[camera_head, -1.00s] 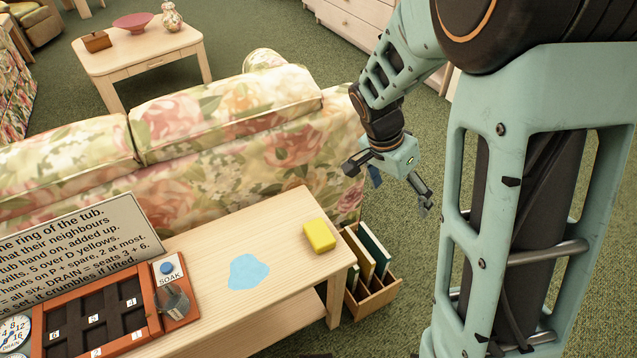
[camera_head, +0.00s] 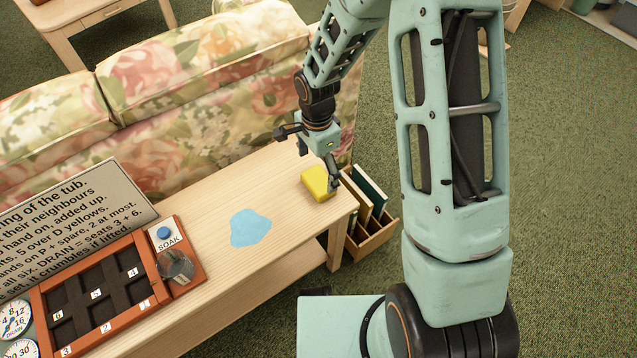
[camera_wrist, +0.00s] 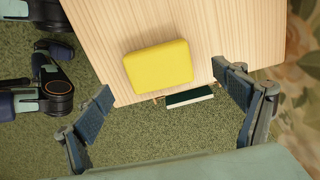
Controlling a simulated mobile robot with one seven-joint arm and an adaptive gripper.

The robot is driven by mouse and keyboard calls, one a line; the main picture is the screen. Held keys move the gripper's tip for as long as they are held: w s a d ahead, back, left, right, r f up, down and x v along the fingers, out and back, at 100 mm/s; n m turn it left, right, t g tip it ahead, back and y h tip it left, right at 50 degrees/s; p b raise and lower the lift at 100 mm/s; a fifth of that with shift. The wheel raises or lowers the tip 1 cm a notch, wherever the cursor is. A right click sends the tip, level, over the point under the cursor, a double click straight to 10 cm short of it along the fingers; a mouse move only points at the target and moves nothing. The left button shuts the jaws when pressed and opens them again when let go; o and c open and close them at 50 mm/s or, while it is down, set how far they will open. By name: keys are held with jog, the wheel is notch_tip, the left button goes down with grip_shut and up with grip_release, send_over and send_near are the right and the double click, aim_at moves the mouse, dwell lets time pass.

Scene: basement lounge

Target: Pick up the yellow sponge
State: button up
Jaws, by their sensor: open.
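The yellow sponge (camera_head: 317,184) lies flat near the right end of the light wooden table (camera_head: 290,222). In the wrist view the sponge (camera_wrist: 158,66) sits beyond the fingertips, close to the table edge, and shows whole. My gripper (camera_head: 308,158) is open and empty, just above and beside the sponge in the head view, with one finger in front of part of it. In the wrist view the two fingers of my gripper (camera_wrist: 166,88) are spread wide, wider than the sponge, one on each side of the picture.
A wooden rack with upright books or boards (camera_head: 372,238) stands on the floor by the table's right end. A light blue patch (camera_head: 250,228) lies on the tabletop. A numbered tray (camera_head: 97,293) and a sign (camera_head: 75,225) are at left. The floral sofa (camera_head: 200,110) stands behind.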

aim_at(319, 180)
notch_tip(319, 180, down, 5)
jog(key=shift+d+f+b, duration=0.15)
jog(key=shift+f+b, duration=0.05)
jog(key=shift+b, duration=0.4)
jog(key=c, duration=0.9)
